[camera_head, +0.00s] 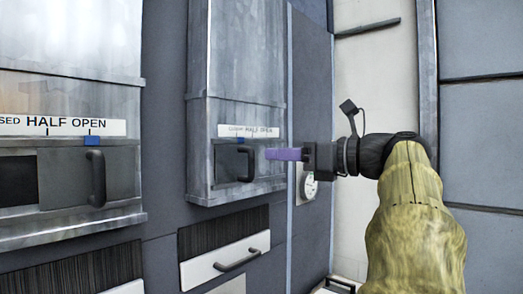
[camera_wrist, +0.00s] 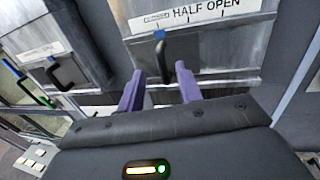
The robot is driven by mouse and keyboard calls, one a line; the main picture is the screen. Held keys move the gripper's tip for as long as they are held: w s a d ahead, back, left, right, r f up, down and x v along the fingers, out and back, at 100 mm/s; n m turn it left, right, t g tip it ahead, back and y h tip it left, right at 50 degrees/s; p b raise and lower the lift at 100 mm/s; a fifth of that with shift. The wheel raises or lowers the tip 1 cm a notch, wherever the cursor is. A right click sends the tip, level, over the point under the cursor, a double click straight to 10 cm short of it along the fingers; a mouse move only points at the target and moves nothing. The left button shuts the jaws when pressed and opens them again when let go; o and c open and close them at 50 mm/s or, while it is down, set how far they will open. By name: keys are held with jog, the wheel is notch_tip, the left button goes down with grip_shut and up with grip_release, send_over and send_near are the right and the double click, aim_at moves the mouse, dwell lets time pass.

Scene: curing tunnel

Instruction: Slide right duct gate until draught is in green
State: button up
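The right duct gate (camera_head: 228,166) is a grey plate with a dark upright handle (camera_head: 247,163) at the bottom of the right duct. Its blue marker (camera_head: 240,140) sits under the left part of a CLOSED–HALF–OPEN strip (camera_head: 262,131). My gripper (camera_head: 270,154) has purple fingers just right of this handle. In the wrist view the fingers (camera_wrist: 159,70) are apart, with the handle (camera_wrist: 164,55) lying ahead between their tips; contact is not visible.
The left duct gate (camera_head: 75,175) has its own handle (camera_head: 96,178) and blue marker (camera_head: 92,140) near OPEN. A white drawer front (camera_head: 222,263) with a handle sits below the right duct. A pale wall panel (camera_head: 370,80) stands behind my arm.

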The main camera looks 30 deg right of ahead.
aim_at(246, 164)
jog(key=p+x, duration=0.1)
jog(key=x, duration=0.4)
jog(key=shift+w, duration=0.1)
grip_shut()
